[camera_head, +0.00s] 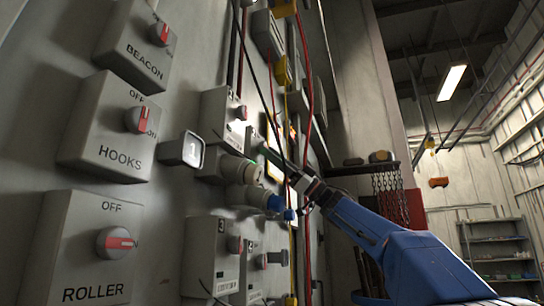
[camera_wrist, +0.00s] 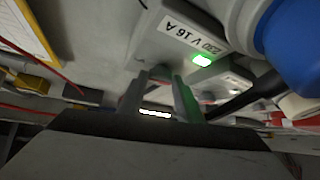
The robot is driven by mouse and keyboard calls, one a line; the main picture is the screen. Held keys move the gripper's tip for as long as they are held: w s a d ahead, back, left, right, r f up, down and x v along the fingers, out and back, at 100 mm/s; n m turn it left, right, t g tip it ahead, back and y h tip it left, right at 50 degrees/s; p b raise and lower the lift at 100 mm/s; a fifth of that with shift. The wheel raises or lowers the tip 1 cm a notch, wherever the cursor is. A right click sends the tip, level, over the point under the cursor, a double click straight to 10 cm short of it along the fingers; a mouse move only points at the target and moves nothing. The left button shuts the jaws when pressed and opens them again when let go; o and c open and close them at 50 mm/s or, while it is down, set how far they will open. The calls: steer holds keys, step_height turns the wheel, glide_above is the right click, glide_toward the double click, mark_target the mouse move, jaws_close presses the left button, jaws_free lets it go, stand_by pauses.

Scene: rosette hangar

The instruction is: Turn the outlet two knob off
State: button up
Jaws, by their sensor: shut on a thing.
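A grey outlet box (camera_wrist: 160,42) with a "230 V 16 A" label and a lit green lamp (camera_wrist: 202,60) fills the upper middle of the wrist view. My gripper (camera_wrist: 160,78) reaches to this box, its two fingers on either side of a narrow gap. It is shut on the outlet two knob, which is mostly hidden between the fingers, so its angle cannot be told. In the head view my gripper (camera_head: 272,158) is at the outlet boxes on the wall panel. The number two is not readable there.
Outlet box 1 (camera_head: 213,106), outlet box 3 (camera_head: 205,255) and another below surround the gripper. A blue plug (camera_head: 275,203) sits close below, large in the wrist view (camera_wrist: 295,45). Red and yellow cables hang nearby. BEACON, HOOKS (camera_head: 85,150) and ROLLER switches are at left.

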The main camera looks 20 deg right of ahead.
steer(key=shift+w+d+r+n+g+h, duration=0.1)
steer(key=shift+n+g+h, duration=0.1)
steer(key=shift+n+g, duration=1.1)
steer(key=shift+w+d+r+n+g+h, duration=0.1)
steer(key=shift+w+n+g+h, duration=0.1)
steer(key=shift+n+g, duration=1.05)
steer(key=shift+w+d+n+g+h, duration=0.1)
steer(key=shift+n+g+h, duration=0.1)
steer(key=shift+n+g, duration=1.05)
steer(key=shift+r+n+g+h, duration=0.2)
steer(key=shift+n+g+h, duration=0.45)
steer(key=shift+n, duration=1.15)
steer(key=o, duration=1)
steer(key=shift+o, duration=0.2)
steer(key=shift+d, duration=0.1)
steer(key=v, duration=1.7)
steer(key=shift+d, duration=0.2)
steer(key=shift+r, duration=0.1)
